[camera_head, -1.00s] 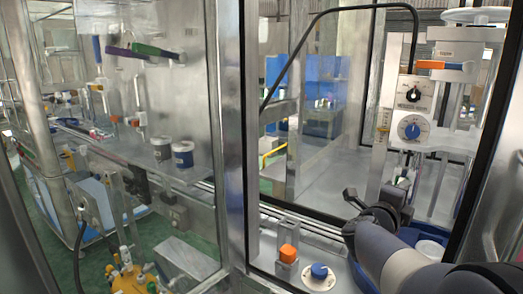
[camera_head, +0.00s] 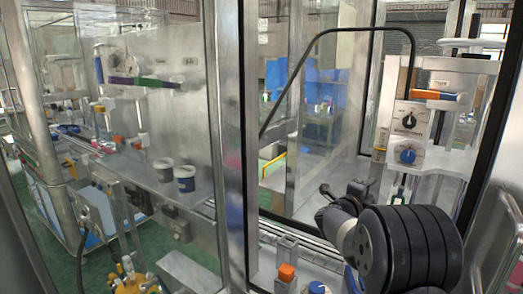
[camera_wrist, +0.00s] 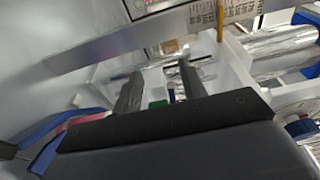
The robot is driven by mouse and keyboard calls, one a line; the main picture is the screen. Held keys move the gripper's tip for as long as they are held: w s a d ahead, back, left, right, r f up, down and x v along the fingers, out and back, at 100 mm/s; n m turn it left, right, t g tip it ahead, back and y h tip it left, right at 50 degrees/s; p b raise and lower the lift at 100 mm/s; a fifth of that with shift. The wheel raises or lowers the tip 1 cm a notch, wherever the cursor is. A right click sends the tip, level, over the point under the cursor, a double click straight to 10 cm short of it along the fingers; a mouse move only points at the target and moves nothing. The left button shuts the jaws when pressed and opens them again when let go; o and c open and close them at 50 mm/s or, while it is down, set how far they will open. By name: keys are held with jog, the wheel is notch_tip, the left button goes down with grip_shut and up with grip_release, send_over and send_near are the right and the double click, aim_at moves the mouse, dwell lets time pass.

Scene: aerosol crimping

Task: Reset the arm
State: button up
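My gripper (camera_wrist: 160,82) shows in the wrist view with two dark fingers spread apart. I see nothing held between them. In the head view my arm reaches in from the lower right, and its dark wrist end is in front of the crimping machine (camera_head: 408,150). The gripper's fingertips are hard to make out there. Beyond the fingers in the wrist view are a white frame and shiny metal parts, partly blurred.
The machine carries a black dial (camera_head: 409,120), a blue dial (camera_head: 407,156) and an orange-and-blue lever (camera_head: 440,96). An orange knob (camera_head: 287,272) and a blue knob (camera_head: 318,287) are at the front. A metal door frame (camera_head: 232,150) stands left of the arm.

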jog(key=shift+w+d+p, duration=0.2)
jog(key=shift+w+p, duration=0.5)
jog(key=shift+w, duration=1)
